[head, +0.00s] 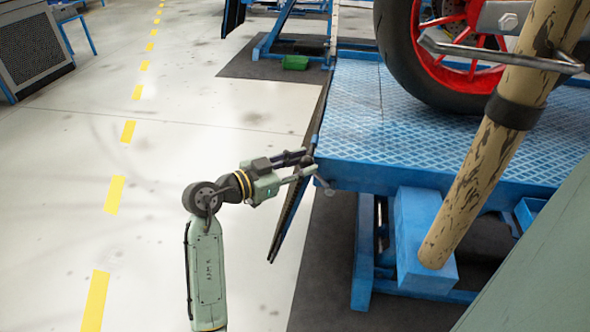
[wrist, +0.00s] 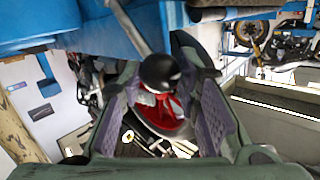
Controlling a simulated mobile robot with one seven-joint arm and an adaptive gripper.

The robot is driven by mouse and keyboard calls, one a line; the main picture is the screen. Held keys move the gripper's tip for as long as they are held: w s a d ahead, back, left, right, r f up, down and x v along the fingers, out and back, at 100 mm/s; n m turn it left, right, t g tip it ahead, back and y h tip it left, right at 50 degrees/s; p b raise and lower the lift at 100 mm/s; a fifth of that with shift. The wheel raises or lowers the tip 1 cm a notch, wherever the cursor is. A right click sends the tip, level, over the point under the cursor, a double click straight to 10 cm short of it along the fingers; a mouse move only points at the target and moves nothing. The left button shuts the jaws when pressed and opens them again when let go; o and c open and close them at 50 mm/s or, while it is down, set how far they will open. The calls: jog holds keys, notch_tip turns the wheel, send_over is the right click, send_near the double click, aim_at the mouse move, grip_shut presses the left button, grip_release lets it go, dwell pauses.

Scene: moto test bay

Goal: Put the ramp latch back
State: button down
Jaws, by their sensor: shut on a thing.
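The ramp latch shows in the wrist view as a metal rod with a round black knob (wrist: 160,72), between the purple-padded fingers. My gripper (wrist: 165,90) is shut on the latch at its knob end. In the head view my gripper (head: 306,162) is at the left edge of the blue lift table (head: 350,130), and a small end of the latch (head: 325,187) shows just past the fingertips. The ramp (head: 295,205) is a thin dark panel hanging steeply down along that edge. The latch's seat is hidden in both views.
A motorcycle wheel (head: 400,50) with a red rim stands on the table. A tan scuffed post (head: 480,150) crosses the right side. A dark mat (head: 330,270) lies below the table. The pale floor (head: 150,250) on the left is clear. A green box (head: 295,62) lies further back.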

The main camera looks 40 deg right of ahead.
jog(key=shift+s+d+r+m+t+y, duration=0.3)
jog(key=shift+s+d+r+m+y, duration=0.35)
jog(key=shift+y, duration=0.15)
jog(key=c, duration=1.2)
grip_release()
jog(key=shift+a, duration=0.1)
jog(key=v, duration=1.2)
jog(key=shift+c, duration=0.4)
